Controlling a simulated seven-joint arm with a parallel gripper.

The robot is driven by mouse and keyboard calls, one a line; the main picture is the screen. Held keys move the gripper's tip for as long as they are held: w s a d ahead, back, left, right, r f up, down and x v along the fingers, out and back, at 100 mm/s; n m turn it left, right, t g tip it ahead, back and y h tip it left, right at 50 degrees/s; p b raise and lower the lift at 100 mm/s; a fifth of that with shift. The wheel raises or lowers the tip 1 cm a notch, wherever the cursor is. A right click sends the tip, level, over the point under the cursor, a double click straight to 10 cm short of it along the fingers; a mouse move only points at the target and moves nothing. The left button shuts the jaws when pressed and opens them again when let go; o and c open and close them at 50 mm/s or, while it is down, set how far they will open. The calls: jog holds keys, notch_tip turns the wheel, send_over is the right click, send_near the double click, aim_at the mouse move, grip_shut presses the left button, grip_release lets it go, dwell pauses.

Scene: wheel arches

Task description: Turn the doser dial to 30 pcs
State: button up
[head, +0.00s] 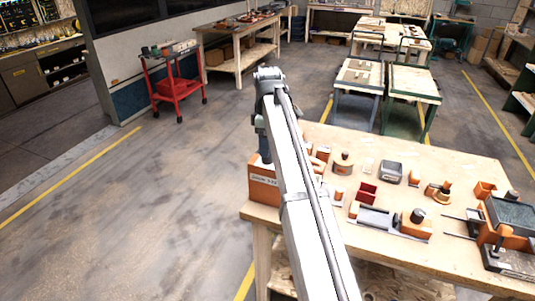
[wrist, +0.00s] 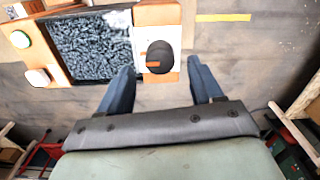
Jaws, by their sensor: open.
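The black doser dial (wrist: 160,61) sits on a white plate (wrist: 147,42) on an orange panel in the wrist view. An orange mark shows at the dial's left side; the scale figures are too small to read. My gripper (wrist: 160,67) is open, with one blue finger to each side of the dial. The dial lies about level with the fingertips; I cannot tell whether they touch it. In the head view the orange doser box (head: 263,188), with a printed label, stands at the bench's left end. My gripper (head: 264,158) is above it, and my arm hides the dial.
On the bench (head: 390,258), a red bin (head: 367,192), a grey box (head: 392,173) and several fixtures stand right of my arm. Open floor lies left.

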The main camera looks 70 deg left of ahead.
jog(key=shift+f, duration=2.15)
jog(key=c, duration=1.1)
jog(key=shift+o, duration=0.2)
jog(key=shift+m, duration=0.4)
jog(key=m, duration=0.5)
jog(key=shift+m, duration=0.3)
jog(key=m, duration=0.5)
jog(key=shift+m, duration=0.3)
